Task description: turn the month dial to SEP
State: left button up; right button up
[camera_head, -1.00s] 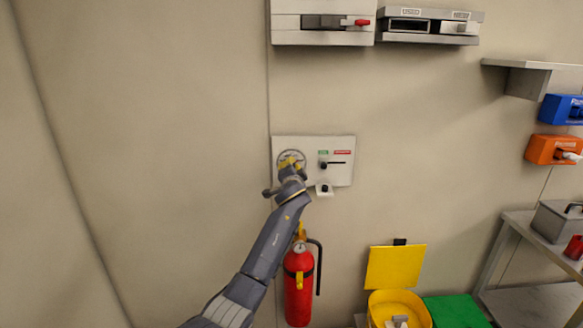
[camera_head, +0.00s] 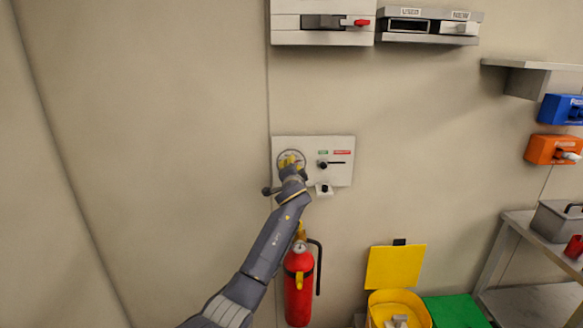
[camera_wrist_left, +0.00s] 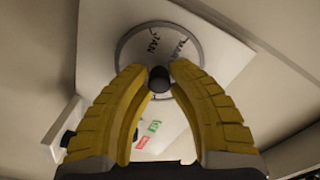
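The month dial (camera_wrist_left: 205,50) is a round pale disc with a grey rim on a white wall panel (camera_wrist_left: 95,40). It also shows in the head view (camera_head: 283,154), partly covered by my gripper. A dark round knob (camera_wrist_left: 159,79) stands at its middle. My left gripper's yellow fingers (camera_wrist_left: 159,72) flank the knob, one tip on each side with no clear gap, so they look shut on it. In the head view my left gripper (camera_head: 291,160) reaches the dial from below. My right gripper is not in view.
A red fire extinguisher (camera_head: 298,285) hangs beneath. A yellow bin (camera_head: 399,302) stands lower right. The wall left of the panel is bare.

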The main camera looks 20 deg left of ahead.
pick_arm(q)
jog(key=o, duration=0.6)
jog(key=shift+a, duration=0.1)
jog(key=shift+c, duration=0.2)
jog(key=shift+f, duration=0.1)
jog(key=v, duration=1.2)
